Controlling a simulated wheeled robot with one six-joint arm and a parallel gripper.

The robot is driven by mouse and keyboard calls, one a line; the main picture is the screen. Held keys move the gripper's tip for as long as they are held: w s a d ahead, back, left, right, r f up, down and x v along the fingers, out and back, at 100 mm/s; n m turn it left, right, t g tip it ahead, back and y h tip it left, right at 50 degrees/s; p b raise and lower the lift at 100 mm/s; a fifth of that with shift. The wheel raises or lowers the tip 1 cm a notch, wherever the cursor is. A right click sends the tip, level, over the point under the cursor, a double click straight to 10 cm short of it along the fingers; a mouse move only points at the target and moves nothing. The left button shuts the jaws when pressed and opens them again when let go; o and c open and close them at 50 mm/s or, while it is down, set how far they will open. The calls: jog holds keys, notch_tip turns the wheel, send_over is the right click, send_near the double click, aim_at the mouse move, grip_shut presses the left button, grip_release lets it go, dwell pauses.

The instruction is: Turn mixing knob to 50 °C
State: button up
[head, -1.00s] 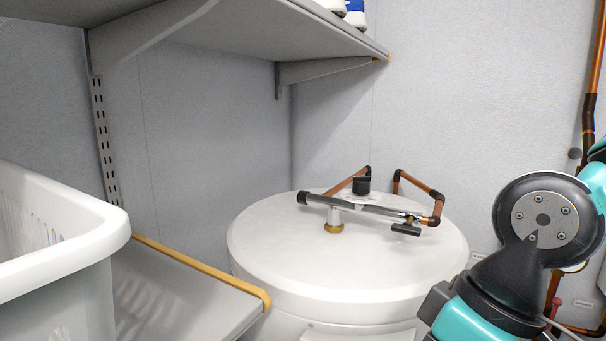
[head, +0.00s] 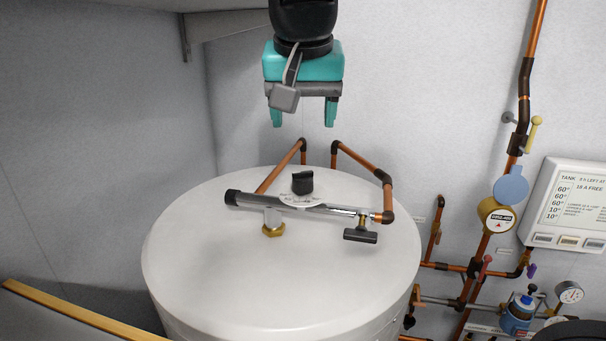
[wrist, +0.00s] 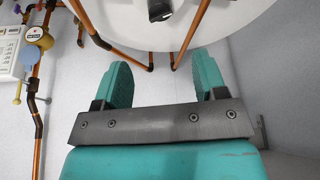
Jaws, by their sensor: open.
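The black mixing knob (head: 302,183) stands on a pale round dial plate (head: 301,200) above a chrome mixing valve bar (head: 328,209) on top of the white tank (head: 200,260). The dial's markings are too small to read. My gripper (head: 304,122) is open and empty, fingers pointing down, above and behind the knob and apart from it. In the wrist view my gripper (wrist: 160,85) shows two spread teal fingers with the wall and copper pipes between and beyond them. The knob (wrist: 158,8) shows at the top edge there, partly cut off.
Copper pipes (head: 362,161) rise behind the valve. A black lever handle (head: 360,236) sits to its right. A grey shelf (head: 130,3) overhangs at upper left. A wall panel (head: 570,205), gauges and pipes stand at right. Space directly above the knob is clear.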

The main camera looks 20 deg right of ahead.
aim_at(303, 173)
jog(key=p+x, duration=0.1)
jog(key=x, duration=1.2)
jog(key=shift+p, duration=0.3)
jog(key=c, duration=0.9)
